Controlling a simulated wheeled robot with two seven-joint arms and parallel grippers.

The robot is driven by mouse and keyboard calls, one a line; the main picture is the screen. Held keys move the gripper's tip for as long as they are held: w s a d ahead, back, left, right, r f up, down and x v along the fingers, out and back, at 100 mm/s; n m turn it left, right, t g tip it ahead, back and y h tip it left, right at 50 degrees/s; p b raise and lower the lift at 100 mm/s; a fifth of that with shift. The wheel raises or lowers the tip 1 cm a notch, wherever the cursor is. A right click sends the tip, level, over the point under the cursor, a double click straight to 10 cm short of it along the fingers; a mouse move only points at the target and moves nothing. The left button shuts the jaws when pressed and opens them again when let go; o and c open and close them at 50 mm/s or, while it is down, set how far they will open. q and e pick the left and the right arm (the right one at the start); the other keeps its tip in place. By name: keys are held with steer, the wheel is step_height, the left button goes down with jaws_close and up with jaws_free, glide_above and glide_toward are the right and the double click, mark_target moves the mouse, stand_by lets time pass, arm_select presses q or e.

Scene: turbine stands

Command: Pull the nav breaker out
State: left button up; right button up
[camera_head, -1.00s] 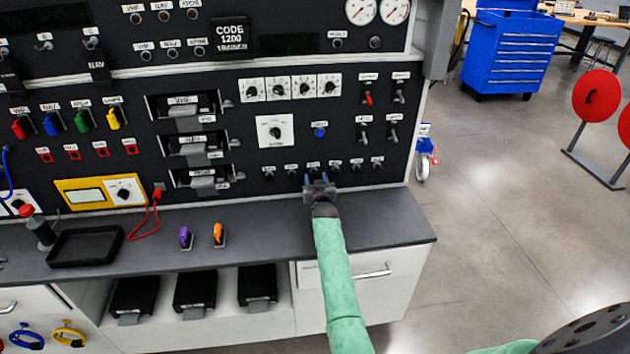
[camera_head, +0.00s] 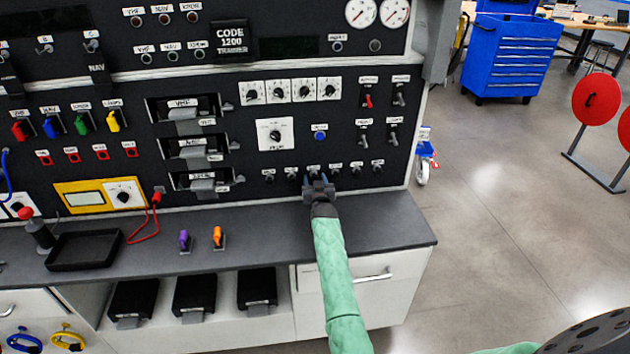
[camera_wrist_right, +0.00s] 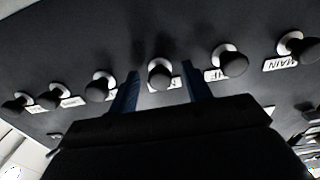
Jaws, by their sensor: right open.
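A row of small black breaker knobs with white collars runs along the bottom of the black panel; one (camera_head: 269,178) shows at its left end. My right gripper (camera_head: 318,180) is at the middle of this row, pointing at the panel. In the right wrist view its two blue fingers stand open, with one knob (camera_wrist_right: 160,75) showing between their tips. I cannot tell whether the fingers touch it. Other knobs show to either side, one (camera_wrist_right: 230,62) by a partly hidden label. The label at the middle knob is covered, so I cannot tell which is the nav breaker.
A blue button (camera_head: 320,136) and toggle switches (camera_head: 392,138) sit above the row. The grey counter (camera_head: 275,238) below holds purple (camera_head: 184,240) and orange (camera_head: 217,236) handles and a black tray (camera_head: 84,249) on the left. The counter by my right forearm is clear.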

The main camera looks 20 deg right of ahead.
steer(key=c, duration=1)
jaws_close()
steer(key=shift+s, duration=0.1)
steer(key=shift+s+a+p, duration=0.15)
steer(key=shift+s+p, duration=0.2)
steer(key=shift+s, duration=0.1)
steer(key=o, duration=1.2)
jaws_free()
steer(key=shift+s, duration=0.1)
